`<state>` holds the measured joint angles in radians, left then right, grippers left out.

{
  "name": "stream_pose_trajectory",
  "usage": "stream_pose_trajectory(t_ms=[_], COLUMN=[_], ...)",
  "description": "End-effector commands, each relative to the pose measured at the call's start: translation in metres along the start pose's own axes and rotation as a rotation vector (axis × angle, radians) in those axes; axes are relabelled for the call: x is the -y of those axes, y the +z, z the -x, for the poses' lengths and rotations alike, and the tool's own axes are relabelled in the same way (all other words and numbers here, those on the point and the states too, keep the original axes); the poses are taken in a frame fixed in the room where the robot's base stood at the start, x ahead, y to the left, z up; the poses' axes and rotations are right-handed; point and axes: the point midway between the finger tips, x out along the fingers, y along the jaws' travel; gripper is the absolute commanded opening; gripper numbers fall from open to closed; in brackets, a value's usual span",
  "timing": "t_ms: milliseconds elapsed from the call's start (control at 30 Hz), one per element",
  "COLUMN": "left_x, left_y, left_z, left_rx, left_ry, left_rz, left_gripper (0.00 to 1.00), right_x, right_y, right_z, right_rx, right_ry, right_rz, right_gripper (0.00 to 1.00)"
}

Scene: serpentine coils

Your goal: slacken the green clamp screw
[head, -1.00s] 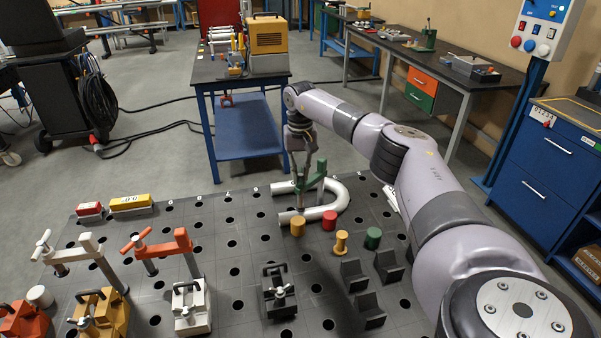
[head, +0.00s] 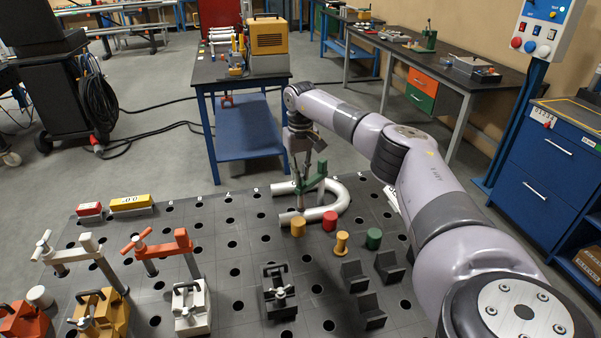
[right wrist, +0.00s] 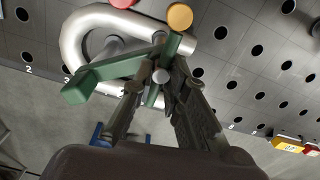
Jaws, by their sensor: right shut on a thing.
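The green clamp (head: 318,185) stands at the far edge of the perforated table, beside a pale U-shaped pipe (head: 335,207). In the right wrist view, its green arm (right wrist: 100,74) reaches over the pipe and its green screw handle (right wrist: 172,46) crosses between my fingers. My right gripper (head: 301,181) comes down from above at the clamp. In the right wrist view, the right gripper (right wrist: 161,76) is shut on the screw handle, one finger on each side. The lower part of the screw is hidden by the fingers. My left gripper is not in view.
Orange (head: 165,250) and white (head: 75,252) clamps stand at the left. Dark V-blocks (head: 354,275) sit nearer. The table's middle left is mostly clear.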

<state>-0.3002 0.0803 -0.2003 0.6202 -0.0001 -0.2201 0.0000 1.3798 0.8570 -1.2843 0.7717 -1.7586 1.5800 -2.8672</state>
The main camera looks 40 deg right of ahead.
Motion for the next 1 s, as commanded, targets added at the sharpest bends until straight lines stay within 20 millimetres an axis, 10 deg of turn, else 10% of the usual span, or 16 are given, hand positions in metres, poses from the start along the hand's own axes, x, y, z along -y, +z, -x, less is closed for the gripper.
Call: stream_pose_trajectory(t_ms=[400,767,1000], left_x=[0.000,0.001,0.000], left_y=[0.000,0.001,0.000], left_z=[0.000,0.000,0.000], left_rx=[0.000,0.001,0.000], left_ry=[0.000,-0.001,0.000], left_rz=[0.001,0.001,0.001], left_gripper=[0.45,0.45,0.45], right_x=[0.000,0.000,0.000], right_y=[-0.001,-0.001,-0.001], right_z=[0.001,0.004,0.042], right_rx=[-0.002,-0.002,-0.005], right_ry=[0.000,-0.001,-0.002], right_rz=[-0.002,-0.002,-0.002], right_gripper=[0.39,0.40,0.40])
